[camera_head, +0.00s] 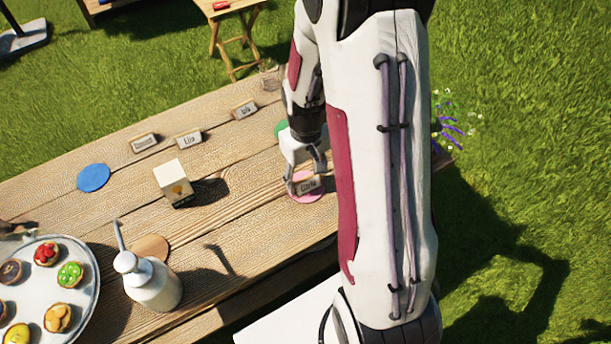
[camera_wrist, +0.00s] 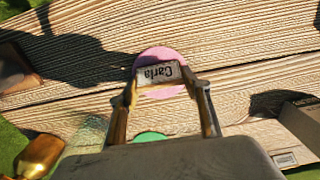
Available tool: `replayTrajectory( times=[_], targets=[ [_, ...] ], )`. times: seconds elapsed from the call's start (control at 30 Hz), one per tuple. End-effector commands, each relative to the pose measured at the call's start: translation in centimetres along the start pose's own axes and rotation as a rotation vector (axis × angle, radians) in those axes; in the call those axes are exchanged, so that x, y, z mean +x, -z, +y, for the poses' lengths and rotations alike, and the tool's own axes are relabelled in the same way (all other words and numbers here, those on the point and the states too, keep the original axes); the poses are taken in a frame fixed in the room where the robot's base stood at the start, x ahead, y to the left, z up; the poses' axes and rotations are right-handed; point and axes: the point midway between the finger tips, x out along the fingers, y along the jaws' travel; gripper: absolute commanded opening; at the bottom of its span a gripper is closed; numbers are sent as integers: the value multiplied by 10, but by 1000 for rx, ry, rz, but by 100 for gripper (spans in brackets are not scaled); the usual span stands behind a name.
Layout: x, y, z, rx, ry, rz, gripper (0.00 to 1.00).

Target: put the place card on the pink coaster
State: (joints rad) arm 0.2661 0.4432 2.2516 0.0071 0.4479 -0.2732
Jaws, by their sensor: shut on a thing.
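The place card (camera_head: 309,185), a small wooden-edged card reading "Carla", is between the fingers of my gripper (camera_head: 304,178). In the wrist view my gripper (camera_wrist: 168,88) is shut on the card (camera_wrist: 158,73), one finger at each end. The pink coaster (camera_head: 303,199) lies flat on the table right beneath the card. In the wrist view the coaster (camera_wrist: 158,53) shows behind and around the card. I cannot tell whether the card touches the coaster or is just above it.
On the wooden table (camera_head: 235,215) are a blue coaster (camera_head: 93,178), a green coaster (camera_head: 281,129), a wooden coaster (camera_head: 151,249), a white box (camera_head: 173,180), a pump bottle (camera_head: 152,282) and a tart tray (camera_head: 84,315). Other place cards (camera_head: 189,138) stand along the far side.

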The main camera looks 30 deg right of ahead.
Motion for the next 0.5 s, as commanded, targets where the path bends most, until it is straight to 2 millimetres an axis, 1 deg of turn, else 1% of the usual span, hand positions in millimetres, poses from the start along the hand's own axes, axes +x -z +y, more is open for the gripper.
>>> replayTrajectory(
  times=[0.4, 0.43, 0.47, 0.5],
  targets=[
    [3, 0, 0, 0, 0, 1, 30],
    [3, 0, 0, 0, 0, 2, 56],
    [3, 0, 0, 0, 0, 1, 63],
    [2, 0, 0, 0, 0, 1, 65]
  ],
)
